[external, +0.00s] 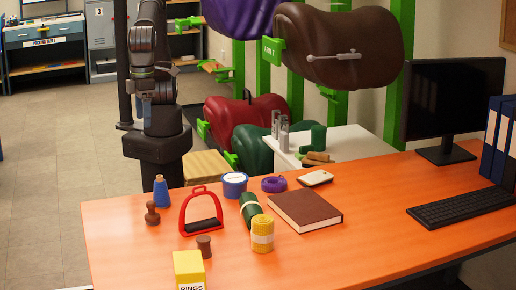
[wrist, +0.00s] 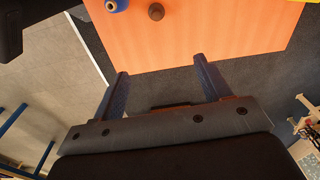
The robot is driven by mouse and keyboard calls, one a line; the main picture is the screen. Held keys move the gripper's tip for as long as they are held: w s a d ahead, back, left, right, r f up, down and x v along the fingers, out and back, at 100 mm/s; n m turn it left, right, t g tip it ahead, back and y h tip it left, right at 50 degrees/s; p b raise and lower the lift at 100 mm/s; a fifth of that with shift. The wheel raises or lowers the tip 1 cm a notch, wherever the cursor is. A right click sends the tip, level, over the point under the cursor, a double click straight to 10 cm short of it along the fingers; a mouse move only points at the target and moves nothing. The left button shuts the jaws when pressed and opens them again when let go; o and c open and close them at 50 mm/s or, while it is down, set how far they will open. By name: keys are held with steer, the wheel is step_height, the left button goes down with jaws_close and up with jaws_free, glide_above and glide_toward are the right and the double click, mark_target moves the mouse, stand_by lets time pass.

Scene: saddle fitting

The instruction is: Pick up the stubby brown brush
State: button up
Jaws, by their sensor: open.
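The stubby brown brush (external: 152,213), with a rounded knob on a wider foot, appears to stand upright near the left edge of the orange desk. It shows from above in the wrist view (wrist: 156,12) as a small brown round shape at the top, beside the blue bottle. My gripper (wrist: 160,66) is open, with two blue fingers spread and nothing between them. The brush lies beyond the fingertips, apart from them. In the external view my gripper is up by the arm, behind the desk and well above it, and its fingers are hard to make out.
The blue bottle (external: 161,191) stands close behind the brush. A red stirrup (external: 187,214) stands to its right. A short brown cylinder (external: 204,247) and a yellow box (external: 188,268) are nearer the front. The orange desk (external: 120,247) is bare in front of the brush.

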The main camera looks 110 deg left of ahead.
step_height(320, 180, down, 9)
steer(key=a+n+h, duration=0.2)
steer(key=a+n, duration=0.1)
steer(key=n, duration=0.2)
steer(key=n+t+h, duration=0.1)
steer(key=n+h, duration=0.1)
steer(key=n, duration=0.3)
glide_toward(152, 210)
steer(key=x, duration=0.7)
steer(key=a+x, duration=0.1)
steer(key=x, duration=0.2)
steer(key=shift+s+d+f, duration=0.1)
steer(key=shift+s+f, duration=0.3)
steer(key=c, duration=1.1)
